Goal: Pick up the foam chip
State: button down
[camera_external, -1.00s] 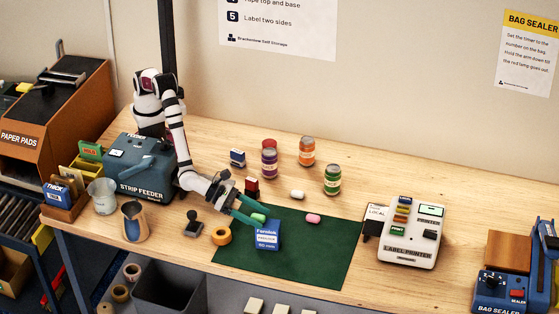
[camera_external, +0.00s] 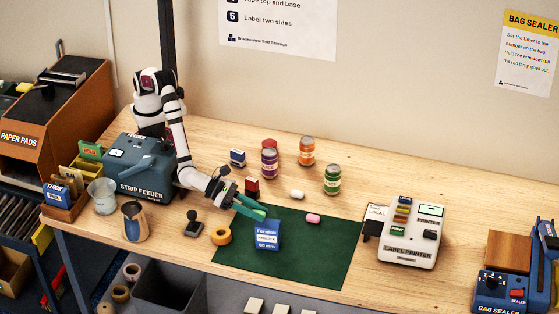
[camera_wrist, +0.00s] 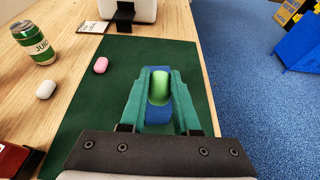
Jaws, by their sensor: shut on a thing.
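A green foam chip (camera_wrist: 159,86) is between the two teal fingers of my gripper (camera_wrist: 159,88) in the wrist view. My gripper is shut on it. In the external view my gripper (camera_external: 254,208) is over the back of the dark green mat (camera_external: 315,265), just above a blue box (camera_external: 267,235); the green chip is mostly hidden there. A pink foam chip (camera_external: 313,218) lies on the mat, right of my gripper, and shows in the wrist view (camera_wrist: 101,65). A white foam chip (camera_external: 297,194) lies on the bare wood behind the mat.
A label printer (camera_external: 409,235) is to the right. A tape roll (camera_external: 221,235) sits at the mat's left edge. A small red item (camera_external: 252,186) is close behind my gripper. The mat's right part is clear.

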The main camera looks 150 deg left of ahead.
jog(key=r, duration=0.3)
jog(key=shift+s+d+r, duration=0.1)
jog(key=shift+d, duration=0.3)
jog(key=s+d+r, duration=0.3)
jog(key=d+r, duration=0.3)
jog(key=d, duration=0.4)
send_over(266, 223)
jog(key=f, duration=0.6)
jog(key=shift+d, duration=0.35)
jog(key=shift+w+a+f, duration=0.1)
jog(key=shift+a+f, duration=0.1)
jog(key=shift+f, duration=0.95)
jog(key=shift+a+f, duration=0.15)
jog(key=shift+f, duration=0.95)
jog(key=c, duration=0.6)
grip_release()
jog(key=shift+f, duration=0.1)
jog(key=shift+c, duration=0.2)
